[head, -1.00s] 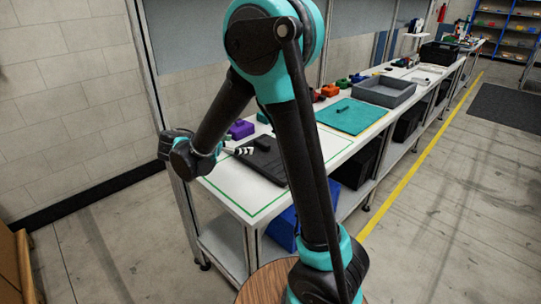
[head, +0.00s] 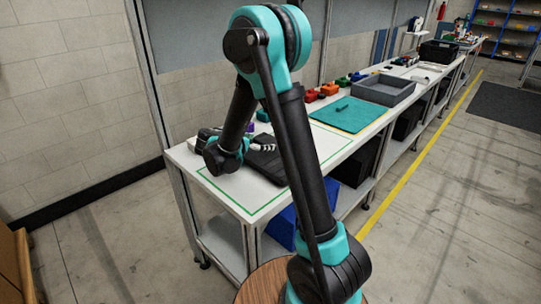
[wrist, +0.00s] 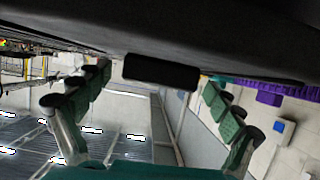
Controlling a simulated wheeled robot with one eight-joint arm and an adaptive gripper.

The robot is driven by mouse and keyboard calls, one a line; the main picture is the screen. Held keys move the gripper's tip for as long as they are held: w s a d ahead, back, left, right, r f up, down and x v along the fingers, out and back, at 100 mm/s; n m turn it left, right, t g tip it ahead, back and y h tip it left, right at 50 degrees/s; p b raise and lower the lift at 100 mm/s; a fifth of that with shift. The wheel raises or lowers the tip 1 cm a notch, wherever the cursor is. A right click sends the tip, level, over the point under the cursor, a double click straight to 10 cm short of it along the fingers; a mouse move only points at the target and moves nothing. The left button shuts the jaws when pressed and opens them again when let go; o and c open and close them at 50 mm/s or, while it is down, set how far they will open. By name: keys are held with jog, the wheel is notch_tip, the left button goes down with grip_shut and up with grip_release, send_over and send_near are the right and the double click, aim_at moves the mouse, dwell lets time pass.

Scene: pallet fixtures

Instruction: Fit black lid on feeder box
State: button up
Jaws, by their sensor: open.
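A flat black piece (head: 268,166), which looks like the lid, lies on the near end of the white bench in the head view, partly behind my arm. In the wrist view its dark surface (wrist: 220,42) fills the top, and a short black handle-like block (wrist: 160,72) sticks out of it. My gripper (wrist: 156,84) is open, with its green-padded fingers on either side of this block and clear space between. In the head view my gripper (head: 262,147) is low over the black piece. I cannot clearly make out a feeder box.
A purple block (head: 250,127) stands behind the gripper; purple also shows in the wrist view (wrist: 270,97). A teal mat (head: 350,114) with a small dark item and a grey tray (head: 383,90) lie farther along the bench. Red, green and blue blocks line the back. The bench's front-left corner is clear.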

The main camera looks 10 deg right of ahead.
jog(key=shift+w+d+f, duration=0.1)
jog(key=shift+d, duration=0.15)
jog(key=c, duration=1.8)
jog(key=shift+o, duration=0.2)
